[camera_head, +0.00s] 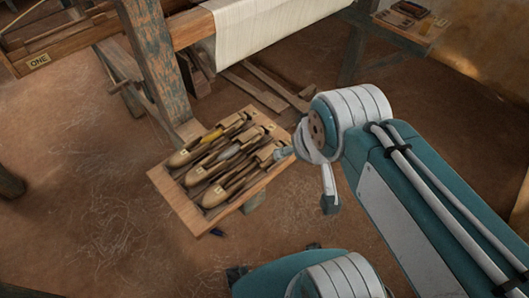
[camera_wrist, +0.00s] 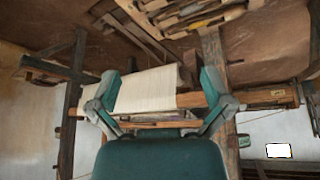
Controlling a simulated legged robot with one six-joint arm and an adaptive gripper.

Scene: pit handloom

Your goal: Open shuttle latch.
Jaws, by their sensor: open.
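Three wooden shuttles lie side by side on a wooden board: the far one (camera_head: 197,151) with a yellow insert, the middle one (camera_head: 215,172) with a pale insert, and the near one (camera_head: 222,190). Each carries a small tag too small to read surely. No latch can be made out. My gripper (camera_head: 305,178) is at the board's right end, fingers spread, apparently empty. In the wrist view my gripper (camera_wrist: 160,88) shows one finger on each side, and the shuttles (camera_wrist: 195,14) are at the top edge, outside the gap.
The shuttle board (camera_head: 187,212) stands beside a weathered loom post (camera_head: 157,62). White cloth (camera_head: 270,28) hangs from the loom beam behind. A beam at left bears a sign reading ONE (camera_head: 39,61). A small shelf (camera_head: 412,25) with items is at top right. Open floor lies to the left.

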